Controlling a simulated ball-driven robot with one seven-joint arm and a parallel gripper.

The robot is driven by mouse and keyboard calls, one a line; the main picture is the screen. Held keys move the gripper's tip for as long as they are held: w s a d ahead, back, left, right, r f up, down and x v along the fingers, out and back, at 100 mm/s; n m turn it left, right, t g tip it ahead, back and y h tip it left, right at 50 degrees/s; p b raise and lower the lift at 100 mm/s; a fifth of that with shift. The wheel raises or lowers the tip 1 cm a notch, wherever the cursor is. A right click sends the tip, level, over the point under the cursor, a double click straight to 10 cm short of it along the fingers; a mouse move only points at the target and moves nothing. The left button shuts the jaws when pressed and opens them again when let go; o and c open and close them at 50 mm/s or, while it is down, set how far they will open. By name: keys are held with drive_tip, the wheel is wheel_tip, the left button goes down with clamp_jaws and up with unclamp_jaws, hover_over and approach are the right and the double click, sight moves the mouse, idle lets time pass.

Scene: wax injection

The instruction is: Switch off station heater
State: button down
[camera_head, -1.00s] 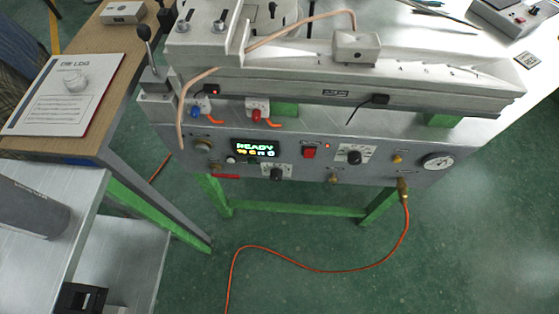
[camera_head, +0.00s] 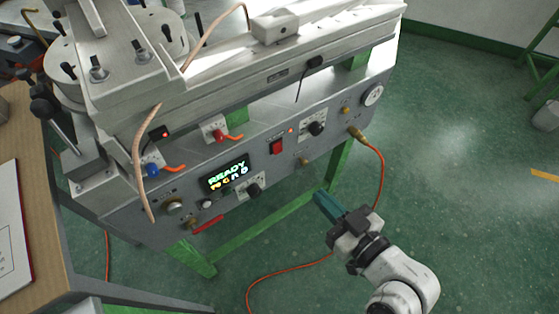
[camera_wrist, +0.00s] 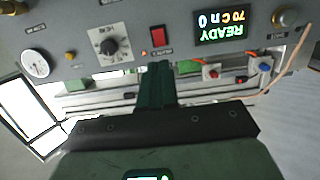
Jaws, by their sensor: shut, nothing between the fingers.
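The station's grey control panel (camera_head: 330,145) faces me. A red rocker switch (camera_head: 277,146) sits near its middle, with a small lit orange-red lamp (camera_head: 291,130) beside it. The switch also shows in the upside-down wrist view (camera_wrist: 158,36), with the lamp close by. I cannot read its label for certain or tell its rocker position. A lit display (camera_head: 226,174) reads READY. My gripper (camera_head: 322,198) is shut and empty, in front of and below the panel, apart from the switch in the head view. In the wrist view its green fingers (camera_wrist: 155,72) point toward the switch.
Black knobs (camera_head: 316,128) and (camera_head: 254,190), a gauge (camera_head: 372,95) and brass fittings crowd the panel. An orange hose (camera_head: 380,170) hangs at its right end. A wooden table (camera_head: 45,250) stands at left.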

sight(277, 152)
drive_tip(key=p+x, duration=0.1)
drive_tip(key=x, duration=1.3)
drive_tip(key=shift+p, duration=0.35)
drive_tip(key=f+t+b, duration=0.1)
drive_tip(key=b, duration=0.4)
drive_tip(key=shift+w+y+b, duration=0.3)
drive_tip(key=t+b, duration=0.1)
drive_tip(key=b, duration=0.3)
drive_tip(key=y+b, duration=0.1)
drive_tip(key=b, duration=0.3)
drive_tip(key=shift+w+a+f+t+b, duration=0.2)
drive_tip(key=shift+f+t+b, duration=0.1)
drive_tip(key=shift+t+b, duration=0.1)
drive_tip(key=shift+r+p, duration=0.4)
drive_tip(key=shift+p, duration=0.15)
